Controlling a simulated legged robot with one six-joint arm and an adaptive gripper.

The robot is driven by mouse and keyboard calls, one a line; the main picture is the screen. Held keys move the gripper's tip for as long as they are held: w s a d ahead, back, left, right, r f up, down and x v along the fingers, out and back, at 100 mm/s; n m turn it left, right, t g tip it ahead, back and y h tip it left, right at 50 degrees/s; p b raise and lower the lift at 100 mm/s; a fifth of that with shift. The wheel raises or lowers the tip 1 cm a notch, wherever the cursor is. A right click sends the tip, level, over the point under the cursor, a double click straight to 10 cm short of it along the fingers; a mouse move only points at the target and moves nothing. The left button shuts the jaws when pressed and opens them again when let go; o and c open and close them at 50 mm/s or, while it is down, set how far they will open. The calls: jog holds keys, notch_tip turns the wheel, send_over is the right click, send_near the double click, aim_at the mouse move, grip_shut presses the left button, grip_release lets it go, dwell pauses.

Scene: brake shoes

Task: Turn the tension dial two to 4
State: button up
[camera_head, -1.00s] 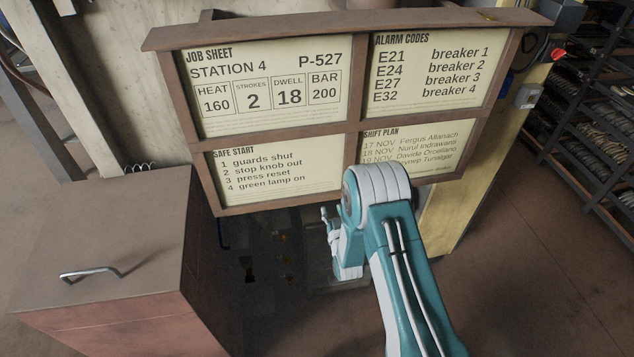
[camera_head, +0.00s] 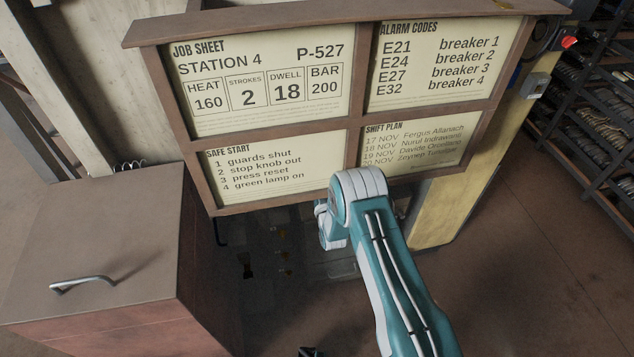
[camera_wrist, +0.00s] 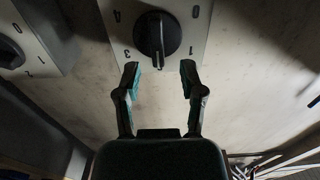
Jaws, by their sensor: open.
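In the wrist view, a black round dial (camera_wrist: 158,36) sits on a pale plate (camera_wrist: 197,27) straight ahead of my gripper (camera_wrist: 159,70). The figures 4, 3, 1 and 0 show around it. Its white pointer mark faces down the picture, between the 3 and the 1. My gripper is open and empty, its fingertips apart and just below the dial, one on each side. A second dial (camera_wrist: 8,54) on another plate is cut off at the left edge, with 0, 1 and 2 visible. No name shows on either dial. The head view shows neither dial.
In the head view, a framed notice board (camera_head: 355,135) rises behind my arm. A brown cabinet (camera_head: 105,230) with a metal handle stands at left. Shelves (camera_head: 600,130) of parts stand at right. In the wrist view, cables (camera_wrist: 270,160) show at lower right.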

jog(key=shift+w+a, duration=0.25)
jog(key=shift+w, duration=0.45)
jog(key=shift+w+d, duration=0.1)
jog(key=shift+w, duration=0.1)
grip_shut()
